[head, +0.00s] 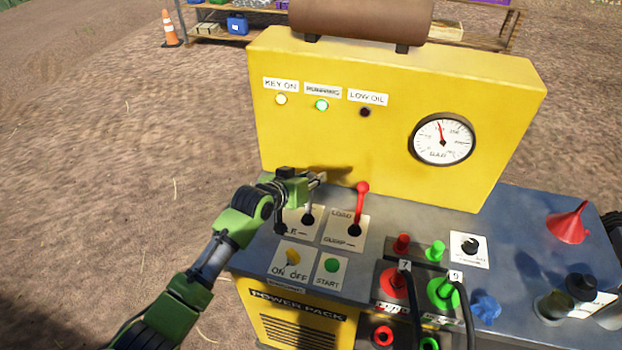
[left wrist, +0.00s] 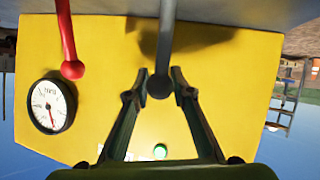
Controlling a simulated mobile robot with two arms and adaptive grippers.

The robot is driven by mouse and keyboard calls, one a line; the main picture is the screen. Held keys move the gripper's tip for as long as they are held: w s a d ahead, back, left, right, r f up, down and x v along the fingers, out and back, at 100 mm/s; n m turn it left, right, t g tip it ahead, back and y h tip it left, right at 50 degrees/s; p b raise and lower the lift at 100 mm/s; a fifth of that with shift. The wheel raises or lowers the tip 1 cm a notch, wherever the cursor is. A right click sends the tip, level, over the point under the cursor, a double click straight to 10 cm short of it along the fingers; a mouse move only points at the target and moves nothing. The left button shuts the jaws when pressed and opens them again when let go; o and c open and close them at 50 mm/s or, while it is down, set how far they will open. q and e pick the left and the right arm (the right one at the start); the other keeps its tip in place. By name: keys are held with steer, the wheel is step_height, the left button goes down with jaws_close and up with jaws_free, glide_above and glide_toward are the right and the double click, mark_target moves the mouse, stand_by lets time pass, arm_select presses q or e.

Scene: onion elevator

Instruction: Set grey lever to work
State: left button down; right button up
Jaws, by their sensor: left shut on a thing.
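The grey lever (head: 309,203) stands up from a white label plate on the power pack's top, left of the red lever (head: 360,203). My left gripper (head: 318,180) is at its top end. In the left wrist view, my left gripper's fingers (left wrist: 160,82) are on both sides of the grey lever (left wrist: 167,35), shut on it by its round knob. The red lever (left wrist: 67,40) stands apart from the fingers there. Part of the grey lever's label is hidden behind my gripper and arm. My right gripper is not in view.
The yellow panel (head: 375,125) rises behind the levers, with a green RUNNING light (head: 321,105) lit and a gauge (head: 443,139). Hose couplings (head: 393,283) and a red funnel (head: 569,222) stand right.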

arm_select(q)
steer(key=shift+w, duration=0.1)
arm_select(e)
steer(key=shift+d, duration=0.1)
arm_select(q)
steer(key=c, duration=1.8)
jaws_free()
steer(key=shift+o, duration=0.2)
steer(key=shift+w+f, duration=0.1)
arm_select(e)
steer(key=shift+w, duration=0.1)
arm_select(q)
steer(key=v, duration=1.2)
steer(key=shift+d, duration=0.1)
